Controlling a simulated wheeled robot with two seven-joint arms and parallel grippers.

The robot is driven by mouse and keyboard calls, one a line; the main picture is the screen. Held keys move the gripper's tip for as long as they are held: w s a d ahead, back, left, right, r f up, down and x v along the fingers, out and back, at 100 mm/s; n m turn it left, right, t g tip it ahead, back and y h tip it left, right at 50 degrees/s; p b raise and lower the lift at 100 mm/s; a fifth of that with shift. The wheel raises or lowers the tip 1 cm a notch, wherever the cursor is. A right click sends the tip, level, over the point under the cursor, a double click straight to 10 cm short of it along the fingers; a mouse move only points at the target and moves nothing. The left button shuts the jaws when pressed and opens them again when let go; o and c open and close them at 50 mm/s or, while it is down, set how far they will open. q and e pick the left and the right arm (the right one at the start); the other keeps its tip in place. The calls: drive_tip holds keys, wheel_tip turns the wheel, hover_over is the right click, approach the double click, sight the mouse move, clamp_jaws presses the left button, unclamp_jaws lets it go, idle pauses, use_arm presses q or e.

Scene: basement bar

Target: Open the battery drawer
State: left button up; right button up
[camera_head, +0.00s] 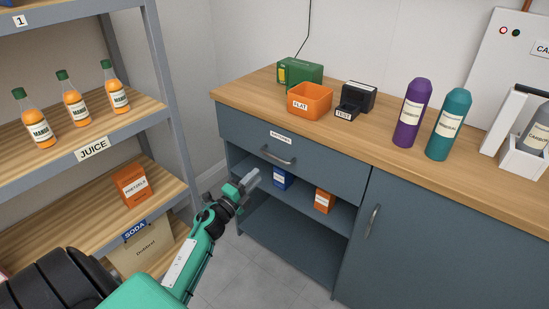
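The battery drawer (325,168) is a blue-grey front under the wooden counter, with a small white label above its handle that is too small to read surely. It looks closed, flush with the cabinet. Its metal bar handle (278,160) is on the front. My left gripper (252,178) is on the green arm from the lower left, in front of the cabinet. In the picture it is just left of and below the handle, apart from it. It seems to hold nothing; its finger gap cannot be made out. My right gripper is not in view.
The open shelf (262,180) below the drawer holds a blue box (283,178) and an orange box (324,200). A cabinet door (430,240) is at right. An orange bin (310,101) and bottles stand on the counter. A juice rack (165,85) is left. The floor between is clear.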

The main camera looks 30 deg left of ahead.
sight(274, 158)
use_arm(q)
drive_tip(key=x, duration=1.1)
drive_tip(key=shift+c, duration=0.2)
drive_tip(key=shift+s+f, duration=0.1)
clamp_jaws()
